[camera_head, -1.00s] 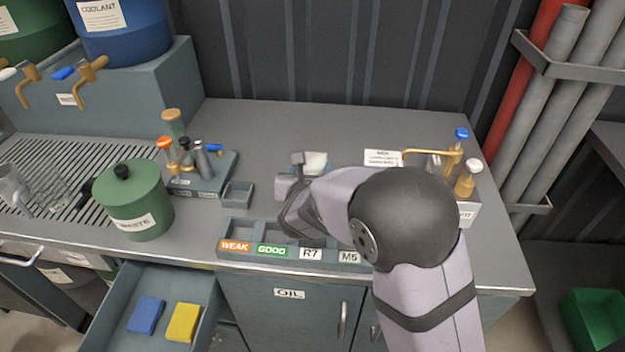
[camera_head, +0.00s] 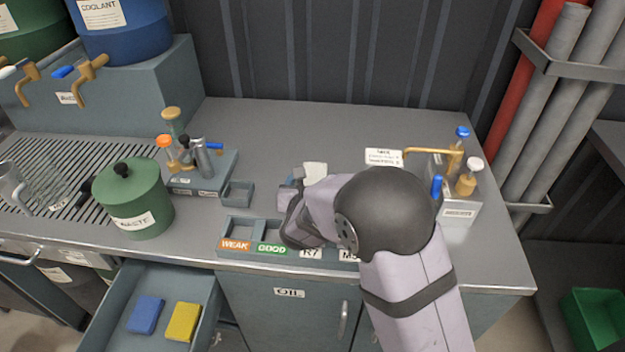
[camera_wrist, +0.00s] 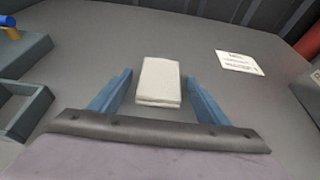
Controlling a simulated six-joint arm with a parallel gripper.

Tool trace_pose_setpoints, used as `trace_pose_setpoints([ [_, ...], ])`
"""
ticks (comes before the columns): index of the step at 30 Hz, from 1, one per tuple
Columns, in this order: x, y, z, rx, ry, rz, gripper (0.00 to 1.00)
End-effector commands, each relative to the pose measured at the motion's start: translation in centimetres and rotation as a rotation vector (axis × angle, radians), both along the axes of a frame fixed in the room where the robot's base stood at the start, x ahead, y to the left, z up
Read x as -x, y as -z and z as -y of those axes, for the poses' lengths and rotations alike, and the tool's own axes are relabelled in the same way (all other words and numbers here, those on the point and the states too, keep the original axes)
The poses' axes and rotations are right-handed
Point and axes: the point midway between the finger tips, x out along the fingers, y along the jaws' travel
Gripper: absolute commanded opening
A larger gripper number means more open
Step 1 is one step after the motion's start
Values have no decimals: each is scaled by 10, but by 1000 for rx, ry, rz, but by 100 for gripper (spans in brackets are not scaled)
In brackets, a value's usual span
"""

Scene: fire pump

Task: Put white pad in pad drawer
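The white pad (camera_wrist: 158,82) lies on the grey bench top, between and a little ahead of my two blue fingertips in the wrist view. It also shows in the head view (camera_head: 315,172), just beyond my gripper. My gripper (camera_wrist: 158,95) is open, with a gap between each finger and the pad. In the head view most of my gripper is hidden by my arm. An open drawer (camera_head: 196,310) at the lower left holds a blue pad (camera_head: 146,315) and a yellow pad (camera_head: 183,322).
A labelled tray (camera_head: 234,228) stands at the front edge, partly under my arm. A small open box (camera_head: 238,193) and a green waste pot (camera_head: 135,200) are to the left. A bottle stand (camera_head: 460,208) is at the right. A white card (camera_wrist: 239,62) lies beyond the pad.

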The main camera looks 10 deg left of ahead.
Motion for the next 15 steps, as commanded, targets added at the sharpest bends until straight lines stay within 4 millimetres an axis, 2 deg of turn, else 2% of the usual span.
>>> trace_pose_setpoints([
  [15,5,-5,-1,0,-1,0,69],
])
